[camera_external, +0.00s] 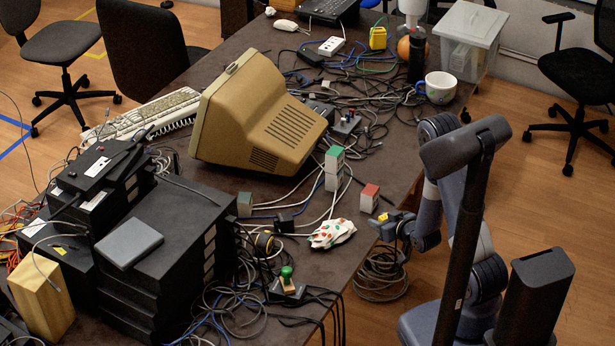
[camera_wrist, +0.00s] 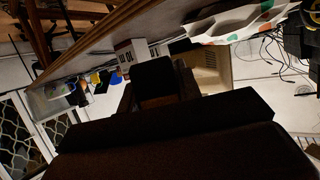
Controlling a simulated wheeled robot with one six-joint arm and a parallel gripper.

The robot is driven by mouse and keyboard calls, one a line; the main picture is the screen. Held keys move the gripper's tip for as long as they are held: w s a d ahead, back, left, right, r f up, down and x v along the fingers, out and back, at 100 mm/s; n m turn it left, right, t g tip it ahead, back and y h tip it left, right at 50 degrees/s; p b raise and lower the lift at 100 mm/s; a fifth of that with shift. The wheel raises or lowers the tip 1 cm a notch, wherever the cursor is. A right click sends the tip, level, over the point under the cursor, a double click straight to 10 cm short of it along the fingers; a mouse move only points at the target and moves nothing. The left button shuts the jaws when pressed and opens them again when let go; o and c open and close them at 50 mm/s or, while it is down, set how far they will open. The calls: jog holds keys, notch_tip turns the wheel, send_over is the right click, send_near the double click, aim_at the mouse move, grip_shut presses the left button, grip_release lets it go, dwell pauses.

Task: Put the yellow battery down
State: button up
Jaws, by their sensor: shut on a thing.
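My gripper (camera_external: 386,224) is at the right edge of the dark table (camera_external: 352,262), low and close to the tabletop. It is shut on the yellow battery (camera_external: 383,216), of which only a small yellow patch shows between the dark fingers. I cannot tell whether the battery touches the table. In the wrist view my dark gripper parts (camera_wrist: 155,85) fill the lower middle, and the battery cannot be made out there.
A red-topped white block (camera_external: 369,198) stands just behind my gripper. A spotted white packet (camera_external: 332,234) lies to its left, with a green-topped block (camera_external: 334,168) further back. The monitor (camera_external: 258,115) and cables crowd the table.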

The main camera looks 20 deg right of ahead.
aim_at(322, 274)
jog(key=s+a+n+y+b, duration=0.1)
jog(key=a, duration=0.3)
jog(key=s+a+r+n+g+y+b, duration=0.1)
jog(key=a+n+y, duration=0.1)
jog(key=a, duration=0.2)
jog(key=s+a+r+n+g+y+b, duration=0.1)
jog(key=a, duration=0.3)
jog(key=shift+a+r+y, duration=0.15)
jog(key=shift+r+y, duration=0.05)
jog(key=shift+y, duration=0.1)
jog(key=s+a+r+n+g+y+b, duration=0.2)
jog(key=s+a+r+n+g, duration=0.1)
jog(key=s+a, duration=0.3)
jog(key=shift+a+n+g+y+b, duration=0.3)
jog(key=shift+a+n+y+b, duration=0.15)
jog(key=shift+a, duration=0.75)
jog(key=shift+r, duration=0.1)
jog(key=shift+f+b, duration=1.4)
jog(key=shift+f, duration=3.4)
jog(key=shift+f+b, duration=0.3)
jog(key=o, duration=1)
jog(key=shift+r+p, duration=0.15)
jog(key=shift+p, duration=0.3)
